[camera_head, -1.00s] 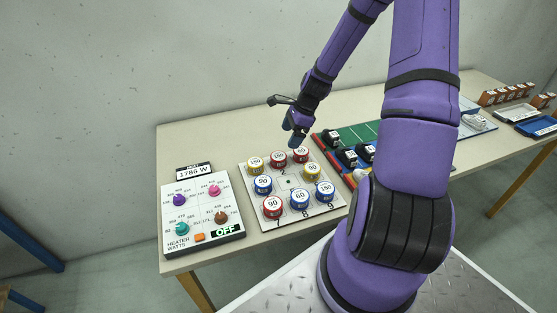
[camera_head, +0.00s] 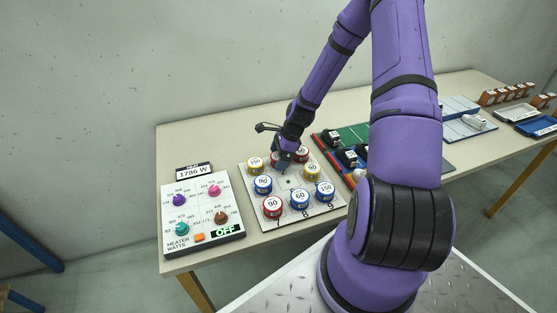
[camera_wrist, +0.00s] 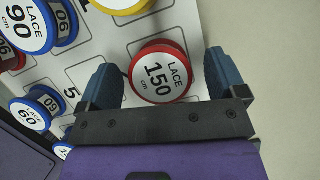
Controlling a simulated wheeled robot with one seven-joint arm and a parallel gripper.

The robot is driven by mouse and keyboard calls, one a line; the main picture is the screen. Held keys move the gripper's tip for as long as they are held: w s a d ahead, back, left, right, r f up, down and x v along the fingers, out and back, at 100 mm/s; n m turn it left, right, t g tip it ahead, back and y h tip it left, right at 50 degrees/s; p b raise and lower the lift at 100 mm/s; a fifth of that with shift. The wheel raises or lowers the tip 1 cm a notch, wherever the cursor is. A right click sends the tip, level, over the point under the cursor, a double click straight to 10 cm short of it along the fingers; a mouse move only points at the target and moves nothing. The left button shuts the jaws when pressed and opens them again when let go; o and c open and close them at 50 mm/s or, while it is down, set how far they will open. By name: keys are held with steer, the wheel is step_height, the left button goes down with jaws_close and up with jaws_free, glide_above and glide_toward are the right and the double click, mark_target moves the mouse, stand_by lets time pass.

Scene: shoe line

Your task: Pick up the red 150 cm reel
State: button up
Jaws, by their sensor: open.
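The red 150 cm reel (camera_wrist: 160,75), with a white "LACE 150" label, sits on the white numbered board (camera_wrist: 100,37). In the wrist view it lies between the two blue fingers of my gripper (camera_wrist: 158,82). The fingers are spread, with a gap on each side of the reel. In the head view my gripper (camera_head: 284,163) is over the back row of the board, hiding most of this reel. I cannot tell how far the fingertips are above the board.
Close by are a yellow reel (camera_head: 255,163) to the left and a red reel (camera_head: 303,155) to the right. Several blue, red and yellow reels stand nearer the front. A heater panel (camera_head: 203,237) is to the left; a green-topped board (camera_head: 347,134) is to the right.

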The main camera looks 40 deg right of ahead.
steer(key=c, duration=1)
steer(key=shift+r, duration=0.1)
